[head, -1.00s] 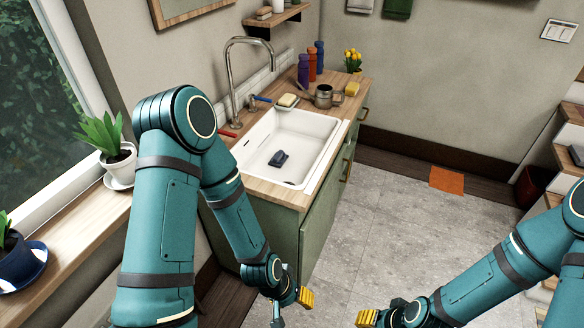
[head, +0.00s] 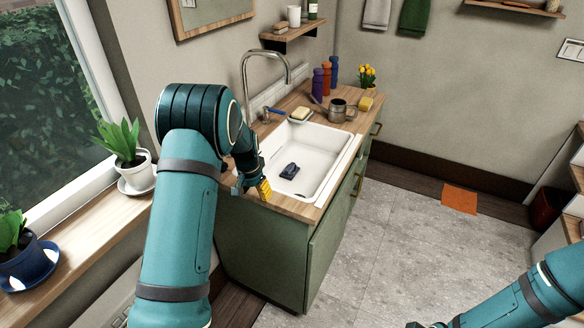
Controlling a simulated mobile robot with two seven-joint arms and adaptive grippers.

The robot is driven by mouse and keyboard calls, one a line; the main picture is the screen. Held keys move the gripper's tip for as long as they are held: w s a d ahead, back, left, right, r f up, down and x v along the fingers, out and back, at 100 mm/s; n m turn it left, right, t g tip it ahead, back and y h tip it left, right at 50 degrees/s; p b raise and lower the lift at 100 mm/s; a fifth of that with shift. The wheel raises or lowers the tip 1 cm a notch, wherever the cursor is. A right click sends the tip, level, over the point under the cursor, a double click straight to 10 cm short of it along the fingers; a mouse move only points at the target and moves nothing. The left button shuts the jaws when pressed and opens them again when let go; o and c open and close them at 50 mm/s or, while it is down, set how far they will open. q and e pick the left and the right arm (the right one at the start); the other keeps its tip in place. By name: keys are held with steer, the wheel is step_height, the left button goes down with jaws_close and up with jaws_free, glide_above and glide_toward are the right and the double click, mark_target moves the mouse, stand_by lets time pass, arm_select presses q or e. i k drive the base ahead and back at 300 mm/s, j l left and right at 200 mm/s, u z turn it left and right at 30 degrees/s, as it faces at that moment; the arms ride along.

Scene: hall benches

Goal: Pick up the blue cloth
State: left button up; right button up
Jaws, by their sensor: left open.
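A small dark blue item (head: 289,171), which looks like the crumpled blue cloth, lies on the floor of the white sink (head: 325,187). My left gripper (head: 252,188) is open and empty at the near left corner of the counter, left of the sink rim and apart from the cloth. Its yellow fingertip shows; the other finger is partly hidden by my arm. My right forearm comes in at the lower right, and its fingers are out of the picture.
A tall faucet (head: 245,75) stands behind the sink. A metal mug (head: 338,110), a yellow sponge (head: 365,104), several bottles (head: 326,80) and yellow flowers (head: 367,75) stand on the counter's far end. A potted plant (head: 125,150) sits on the left sill. An orange mat (head: 459,199) lies on the floor.

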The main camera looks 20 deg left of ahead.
mark_target(290, 173)
steer(key=i, duration=0.9)
